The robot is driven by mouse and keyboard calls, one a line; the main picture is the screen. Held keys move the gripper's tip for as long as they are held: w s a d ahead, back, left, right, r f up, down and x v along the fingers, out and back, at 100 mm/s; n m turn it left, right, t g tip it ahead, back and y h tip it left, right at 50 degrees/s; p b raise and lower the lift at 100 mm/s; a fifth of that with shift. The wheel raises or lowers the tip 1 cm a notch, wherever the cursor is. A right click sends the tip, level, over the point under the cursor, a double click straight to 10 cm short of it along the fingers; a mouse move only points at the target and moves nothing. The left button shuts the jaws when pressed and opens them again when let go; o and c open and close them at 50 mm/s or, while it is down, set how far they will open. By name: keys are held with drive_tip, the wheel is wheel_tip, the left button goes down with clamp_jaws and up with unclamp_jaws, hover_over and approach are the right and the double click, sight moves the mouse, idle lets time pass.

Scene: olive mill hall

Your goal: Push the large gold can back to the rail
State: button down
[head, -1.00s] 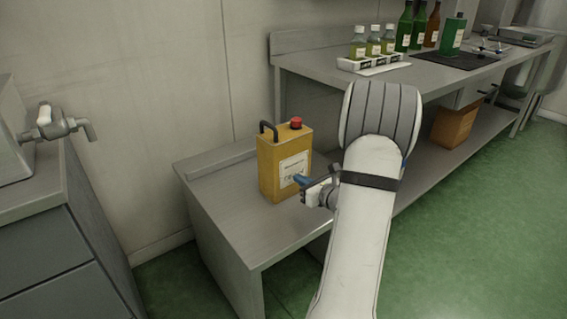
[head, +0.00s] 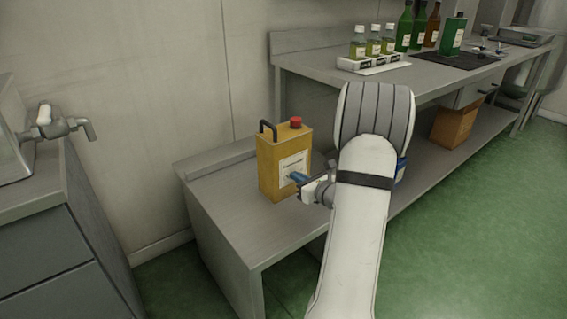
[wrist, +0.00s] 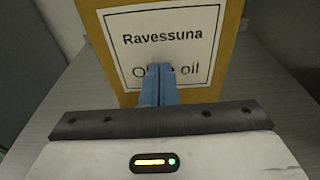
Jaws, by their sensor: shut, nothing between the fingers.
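The large gold can (head: 270,168) stands upright on the low grey bench (head: 222,219), with a black handle, a red cap and a white label. In the wrist view the gold can (wrist: 228,50) fills the upper middle, its label reading "Ravessuna" and partly hidden "oil". My gripper (head: 297,177) is shut and empty, its blue fingertips at the label on the can's front face. In the wrist view my gripper (wrist: 159,70) covers the middle of the label's lower line. The fingertips look to be touching or very close to the can; I cannot tell which. The rail (head: 215,157) runs along the bench's back edge, behind the can.
A higher grey table (head: 430,74) stands to the right, with a rack of small bottles (head: 373,64) and several green and brown bottles. A cardboard box (head: 453,127) is on its lower shelf. A tap (head: 60,122) juts out at the left. The bench is bare around the can.

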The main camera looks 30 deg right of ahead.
drive_tip(key=shift+w+a+r+b, duration=0.1)
drive_tip(key=shift+w+a+b, duration=0.1)
drive_tip(key=shift+w, duration=1.55)
drive_tip(key=shift+w+a+b, duration=0.15)
drive_tip(key=shift+w, duration=1.55)
drive_tip(key=shift+s+d+b, duration=0.15)
drive_tip(key=shift+s+d, duration=0.05)
drive_tip(key=shift+s, duration=1.6)
drive_tip(key=shift+s+d+b, duration=0.15)
drive_tip(key=shift+s, duration=1.6)
